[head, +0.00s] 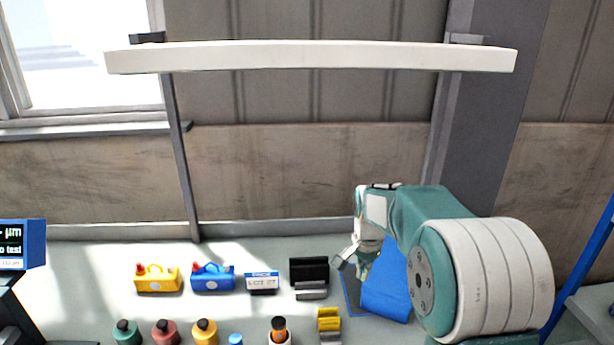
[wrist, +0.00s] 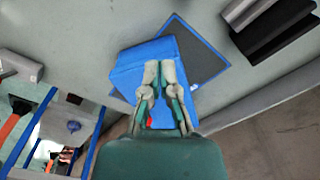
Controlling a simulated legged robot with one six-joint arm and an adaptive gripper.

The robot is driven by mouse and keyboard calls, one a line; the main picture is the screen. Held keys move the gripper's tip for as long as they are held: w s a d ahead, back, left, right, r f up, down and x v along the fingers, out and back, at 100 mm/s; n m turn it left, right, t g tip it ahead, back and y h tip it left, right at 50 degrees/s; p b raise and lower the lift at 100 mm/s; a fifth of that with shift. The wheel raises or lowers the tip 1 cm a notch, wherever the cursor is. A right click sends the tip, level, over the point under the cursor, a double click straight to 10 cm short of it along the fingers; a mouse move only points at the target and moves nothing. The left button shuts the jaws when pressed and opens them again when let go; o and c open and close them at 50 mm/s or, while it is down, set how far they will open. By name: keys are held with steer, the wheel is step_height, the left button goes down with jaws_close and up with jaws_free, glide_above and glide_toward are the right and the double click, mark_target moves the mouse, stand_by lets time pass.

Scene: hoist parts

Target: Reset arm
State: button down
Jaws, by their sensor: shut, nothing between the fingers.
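My gripper (head: 352,263) is at the end of my green and white arm, above the right part of the workbench. In the wrist view my gripper (wrist: 160,68) has its two pale fingers together, with nothing between them. Behind the fingers is a blue block-like object (wrist: 130,75), which lies partly on a dark mat (wrist: 198,58). In the head view the blue object (head: 388,295) is partly hidden by my arm. I cannot tell whether the fingers touch it.
On the bench (head: 90,265) stand a yellow item (head: 158,279), a blue item (head: 213,278), a labelled box (head: 262,282) and a black holder (head: 309,271). Several bottles line the front. A white shelf bar (head: 310,57) spans above. A blue frame (head: 590,265) stands at right.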

steer(key=s+a+r+n+t, duration=0.1)
steer(key=s+r+n+t, duration=0.3)
steer(key=s+r, duration=0.8)
steer(key=s+a+f+n+t, duration=0.1)
steer(key=s+n, duration=0.4)
steer(key=s, duration=1.2)
steer(key=shift+f+n, duration=0.25)
steer(key=shift+n, duration=0.15)
steer(key=shift+w, duration=0.1)
